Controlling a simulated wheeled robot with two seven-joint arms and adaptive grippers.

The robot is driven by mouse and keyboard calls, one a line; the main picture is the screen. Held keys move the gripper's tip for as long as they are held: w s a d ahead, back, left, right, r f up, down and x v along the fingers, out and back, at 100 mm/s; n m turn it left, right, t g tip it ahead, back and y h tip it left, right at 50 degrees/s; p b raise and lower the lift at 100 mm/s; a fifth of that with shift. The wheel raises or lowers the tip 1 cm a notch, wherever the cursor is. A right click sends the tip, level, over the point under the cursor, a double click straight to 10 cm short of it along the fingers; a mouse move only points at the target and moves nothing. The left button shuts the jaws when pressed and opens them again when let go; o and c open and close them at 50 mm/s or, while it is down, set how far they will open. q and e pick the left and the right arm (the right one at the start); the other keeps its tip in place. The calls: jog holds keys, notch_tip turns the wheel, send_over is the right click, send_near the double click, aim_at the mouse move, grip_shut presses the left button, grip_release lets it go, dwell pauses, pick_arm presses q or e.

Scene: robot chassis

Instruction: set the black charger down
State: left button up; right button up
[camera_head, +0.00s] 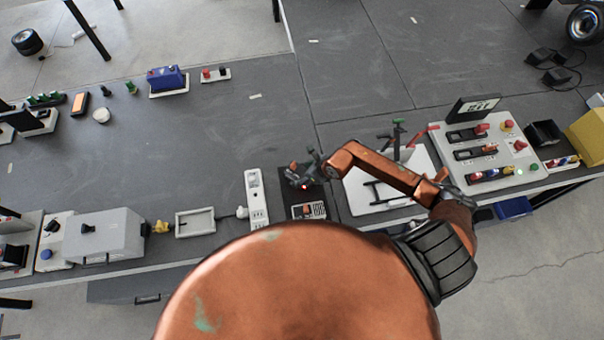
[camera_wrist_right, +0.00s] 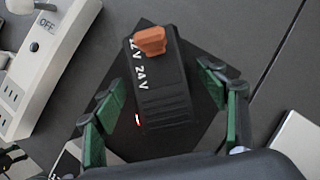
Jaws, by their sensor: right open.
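The black charger (camera_wrist_right: 160,90) shows in the right wrist view as a black box with an orange knob, 12V and 24V marks and a small red light. It stands on a dark square pad (camera_wrist_right: 203,58). My right gripper (camera_wrist_right: 163,85) is open, with its green-padded fingers on both sides of the charger and visible gaps between them and it. In the head view my right gripper (camera_head: 303,176) is over the pad, mostly hiding the charger. My left gripper is not in view.
A white power strip (camera_head: 256,198) stands left of the pad. A white board (camera_head: 385,185) with clamps and a switch panel (camera_head: 487,155) are on the right. A grey box (camera_head: 103,236) and a small tray (camera_head: 195,222) are on the left. The table's middle (camera_head: 200,130) is clear.

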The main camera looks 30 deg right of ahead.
jog(key=shift+r, duration=0.1)
jog(key=v, duration=1.2)
jog(key=shift+b, duration=0.45)
